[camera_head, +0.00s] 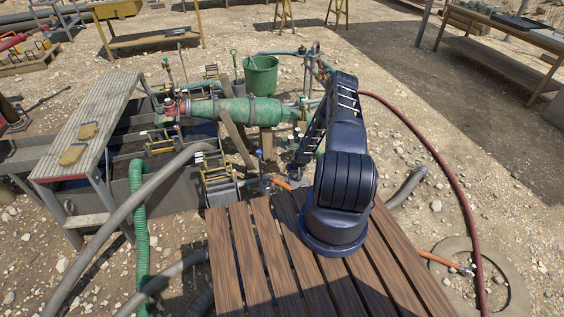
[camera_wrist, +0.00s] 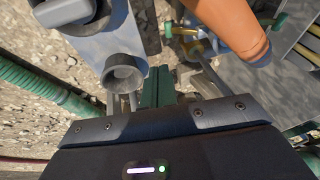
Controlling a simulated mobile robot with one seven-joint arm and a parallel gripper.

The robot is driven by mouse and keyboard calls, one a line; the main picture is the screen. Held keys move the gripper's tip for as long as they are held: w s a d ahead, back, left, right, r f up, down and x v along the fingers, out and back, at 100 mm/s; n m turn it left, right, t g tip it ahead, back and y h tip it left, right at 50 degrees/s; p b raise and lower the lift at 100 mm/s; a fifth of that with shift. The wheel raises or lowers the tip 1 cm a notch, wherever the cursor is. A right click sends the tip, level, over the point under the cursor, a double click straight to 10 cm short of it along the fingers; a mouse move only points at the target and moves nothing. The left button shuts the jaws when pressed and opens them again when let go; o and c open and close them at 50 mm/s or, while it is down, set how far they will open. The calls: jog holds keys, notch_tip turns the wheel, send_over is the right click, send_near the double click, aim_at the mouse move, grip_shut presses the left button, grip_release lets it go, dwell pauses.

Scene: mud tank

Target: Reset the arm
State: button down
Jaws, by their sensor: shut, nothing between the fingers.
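My arm is mounted on the wooden slatted platform (camera_head: 229,270) and reaches forward, away from the camera, over the pipework. Its end (camera_head: 297,174) is small and partly hidden among pipes in the head view. In the wrist view my gripper (camera_wrist: 158,82) is shut with its fingers together and nothing between them. A grey metal fitting with a round open end (camera_wrist: 123,77) is just left of the fingers. An orange hose (camera_wrist: 238,28) runs close by at the upper right. I cannot tell whether the fingers touch anything.
A large green cylinder with a red end (camera_head: 235,109) lies left of my arm. A green bucket (camera_head: 261,76) stands behind it. A dark red hose (camera_head: 440,160) curves over gravel at the right. A walkway (camera_head: 98,115) stands at left. Open gravel lies to the right.

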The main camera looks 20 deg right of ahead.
jog(key=shift+r, duration=0.1)
